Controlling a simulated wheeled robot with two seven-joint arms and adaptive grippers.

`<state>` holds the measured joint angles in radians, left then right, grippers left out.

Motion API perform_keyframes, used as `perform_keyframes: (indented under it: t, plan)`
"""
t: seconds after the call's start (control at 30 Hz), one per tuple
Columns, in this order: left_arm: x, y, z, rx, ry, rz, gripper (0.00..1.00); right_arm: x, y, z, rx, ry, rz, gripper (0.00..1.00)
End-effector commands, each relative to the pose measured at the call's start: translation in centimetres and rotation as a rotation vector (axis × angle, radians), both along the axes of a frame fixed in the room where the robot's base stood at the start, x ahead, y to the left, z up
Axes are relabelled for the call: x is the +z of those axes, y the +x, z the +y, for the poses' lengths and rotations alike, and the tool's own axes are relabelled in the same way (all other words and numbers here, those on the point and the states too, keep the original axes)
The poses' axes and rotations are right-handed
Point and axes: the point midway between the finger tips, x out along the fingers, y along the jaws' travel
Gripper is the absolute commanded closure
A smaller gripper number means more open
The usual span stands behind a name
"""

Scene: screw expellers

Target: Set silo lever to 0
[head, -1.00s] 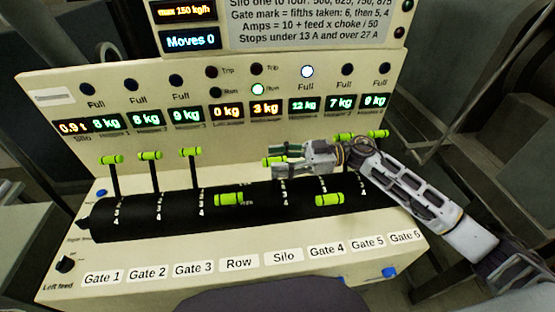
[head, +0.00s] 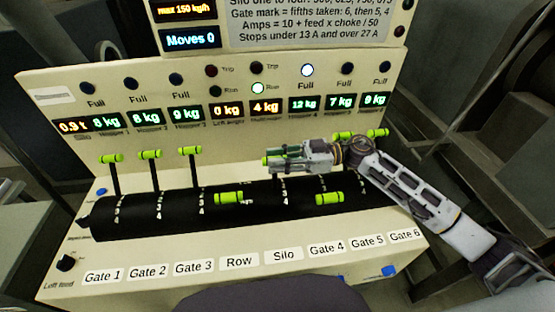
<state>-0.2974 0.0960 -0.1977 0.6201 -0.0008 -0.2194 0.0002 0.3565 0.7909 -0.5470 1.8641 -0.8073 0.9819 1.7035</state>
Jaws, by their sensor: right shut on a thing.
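The silo lever's green grip (head: 266,161) stands up from the black drum, in the column above the "Silo" label (head: 284,255). My right gripper (head: 280,160) reaches in from the right and is shut on this grip. Its fingers cover most of the grip, so only the left end shows. The marks beside the lever are too small to read surely. My left gripper is not in view.
The row lever (head: 229,198) and gate 4 lever (head: 329,198) are tilted low toward me on either side. The gate 3 lever (head: 190,151) stands up to the left. Gate 5 (head: 343,135) and gate 6 (head: 378,132) levers stand behind my right arm.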

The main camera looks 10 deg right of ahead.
Motion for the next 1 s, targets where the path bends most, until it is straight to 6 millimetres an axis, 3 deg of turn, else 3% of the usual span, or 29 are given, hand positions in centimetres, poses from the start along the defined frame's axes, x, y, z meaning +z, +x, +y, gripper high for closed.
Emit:
perform_keyframes:
  t: [0.43, 1.0]
  plan:
    - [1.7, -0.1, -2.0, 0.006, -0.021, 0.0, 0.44, 0.2, 1.3, 0.0, -0.001, 0.0, 0.062, 1.0]
    - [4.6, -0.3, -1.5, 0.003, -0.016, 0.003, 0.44, -0.2, 4.2, 0.0, -0.002, 0.0, 0.216, 1.0]
